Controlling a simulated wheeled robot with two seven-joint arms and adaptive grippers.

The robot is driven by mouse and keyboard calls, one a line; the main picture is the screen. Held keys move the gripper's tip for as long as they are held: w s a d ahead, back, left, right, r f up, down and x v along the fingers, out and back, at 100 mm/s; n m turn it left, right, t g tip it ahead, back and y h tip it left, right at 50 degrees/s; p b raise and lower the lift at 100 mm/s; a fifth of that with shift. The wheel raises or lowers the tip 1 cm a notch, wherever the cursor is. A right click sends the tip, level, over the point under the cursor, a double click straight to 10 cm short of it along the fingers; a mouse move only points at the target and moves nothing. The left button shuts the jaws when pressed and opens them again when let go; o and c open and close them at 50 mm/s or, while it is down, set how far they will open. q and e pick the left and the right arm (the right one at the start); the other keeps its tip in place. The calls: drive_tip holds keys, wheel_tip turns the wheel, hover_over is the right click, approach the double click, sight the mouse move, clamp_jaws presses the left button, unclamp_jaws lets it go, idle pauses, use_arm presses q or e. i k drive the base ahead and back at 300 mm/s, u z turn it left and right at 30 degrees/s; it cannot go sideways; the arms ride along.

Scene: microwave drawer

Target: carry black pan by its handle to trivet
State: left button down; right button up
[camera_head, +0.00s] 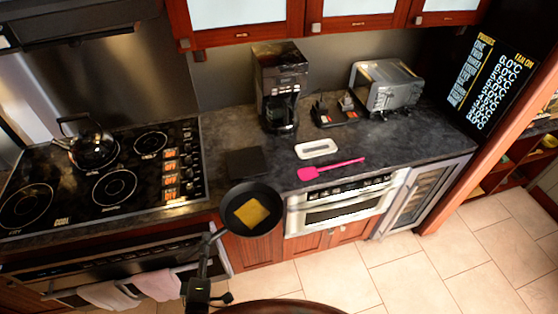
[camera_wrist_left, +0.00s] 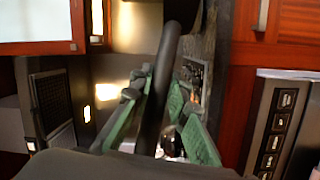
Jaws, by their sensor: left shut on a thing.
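The black pan (camera_head: 264,192) is held in the air in front of the counter edge in the head view, with a yellow square piece (camera_head: 250,212) in it. My left gripper (camera_head: 206,250) is shut on the pan's handle, below and left of the pan. In the left wrist view the dark handle (camera_wrist_left: 170,60) runs up between the green-padded fingers of the left gripper (camera_wrist_left: 160,100). A dark flat square (camera_head: 245,162), which looks like the trivet, lies on the counter just behind the pan. My right gripper is out of view.
The stove (camera_head: 60,180) with a kettle (camera_head: 92,147) is at left. A coffee maker (camera_head: 279,88) stands behind the dark square. A white dish (camera_head: 317,149), pink spatula (camera_head: 330,169) and toaster (camera_head: 385,88) are to its right. A brown rounded edge (camera_head: 280,307) shows at bottom.

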sight(236, 177)
drive_tip(key=z, duration=0.65)
drive_tip(key=k, duration=0.6)
drive_tip(key=u, duration=0.05)
